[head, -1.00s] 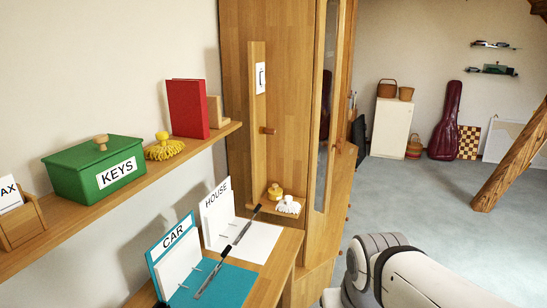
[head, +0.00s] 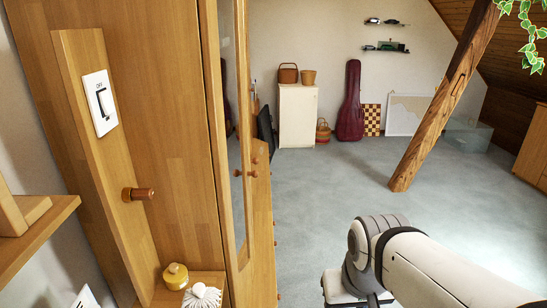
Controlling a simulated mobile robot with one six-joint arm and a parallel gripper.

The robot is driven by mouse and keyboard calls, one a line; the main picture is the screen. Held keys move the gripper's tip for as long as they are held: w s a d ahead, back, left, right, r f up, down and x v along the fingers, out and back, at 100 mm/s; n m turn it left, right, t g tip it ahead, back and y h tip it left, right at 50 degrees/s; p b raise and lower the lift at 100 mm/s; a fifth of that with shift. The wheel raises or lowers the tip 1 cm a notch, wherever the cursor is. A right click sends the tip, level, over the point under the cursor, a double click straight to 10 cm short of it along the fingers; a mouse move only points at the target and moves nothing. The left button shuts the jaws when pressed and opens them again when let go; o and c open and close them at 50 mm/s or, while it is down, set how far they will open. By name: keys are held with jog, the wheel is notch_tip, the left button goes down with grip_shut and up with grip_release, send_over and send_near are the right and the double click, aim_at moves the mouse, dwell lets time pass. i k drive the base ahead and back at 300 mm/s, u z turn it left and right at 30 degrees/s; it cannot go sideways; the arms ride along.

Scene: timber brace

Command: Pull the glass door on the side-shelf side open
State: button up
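The tall wooden cabinet (head: 165,110) fills the left of the head view. Its front is seen at a steep angle. The glass door (head: 231,130) nearest the side shelf has a wooden frame around a narrow strip of glass and looks shut. Small knobs (head: 238,173) show at about mid-height on the front. My arm shows at the lower right, apart from the cabinet. My gripper is out of view.
A wall shelf (head: 40,228) is at the left edge. The grey floor (head: 330,190) before the cabinet is open. A slanted timber brace (head: 445,100) stands to the right.

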aim_at(223, 23)
jog(key=z, duration=0.2)
jog(key=i, duration=0.95)
jog(key=z, duration=0.3)
